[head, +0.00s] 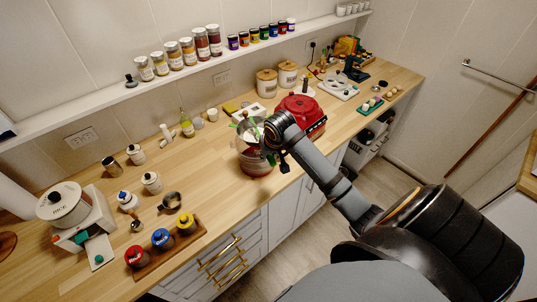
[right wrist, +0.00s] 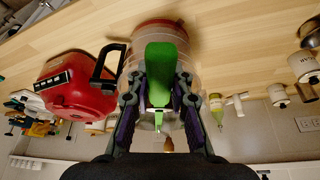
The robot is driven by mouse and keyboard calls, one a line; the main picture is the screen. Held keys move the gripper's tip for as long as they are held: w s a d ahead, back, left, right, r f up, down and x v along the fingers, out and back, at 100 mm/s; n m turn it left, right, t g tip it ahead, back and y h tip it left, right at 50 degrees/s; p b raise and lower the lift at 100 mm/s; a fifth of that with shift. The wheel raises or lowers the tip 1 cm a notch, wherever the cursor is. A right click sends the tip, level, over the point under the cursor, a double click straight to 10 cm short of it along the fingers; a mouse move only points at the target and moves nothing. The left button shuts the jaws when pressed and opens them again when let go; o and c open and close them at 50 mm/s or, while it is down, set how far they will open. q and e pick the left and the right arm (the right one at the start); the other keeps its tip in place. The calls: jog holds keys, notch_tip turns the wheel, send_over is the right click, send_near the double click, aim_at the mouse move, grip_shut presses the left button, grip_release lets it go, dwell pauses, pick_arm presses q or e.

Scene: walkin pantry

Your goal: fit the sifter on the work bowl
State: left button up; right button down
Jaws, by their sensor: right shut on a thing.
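The sifter (head: 246,126) is a pale metal, round piece with green parts, on the counter's middle stretch in the head view. My right gripper (right wrist: 160,100) is shut on its green handle (right wrist: 166,62), with a finger on each side. The work bowl (head: 256,166) is reddish-brown and round, directly below the sifter. In the right wrist view the bowl's reddish edge (right wrist: 158,24) shows behind the green handle. The sifter is over the bowl, but my gripper hides part of the join, so I cannot tell whether it is seated. My left gripper is not in view.
A red appliance (head: 303,108) stands close to the right of the bowl; it also shows in the right wrist view (right wrist: 74,84). A green bottle (head: 186,123) stands behind left. Three colored jars (head: 161,238) stand at front left.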

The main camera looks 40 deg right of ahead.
jog(key=shift+f+b, duration=1.2)
jog(key=shift+f, duration=1.65)
dwell(0.4)
jog(key=c, duration=1.1)
grip_release()
jog(key=shift+c, duration=0.2)
jog(key=v, duration=1.2)
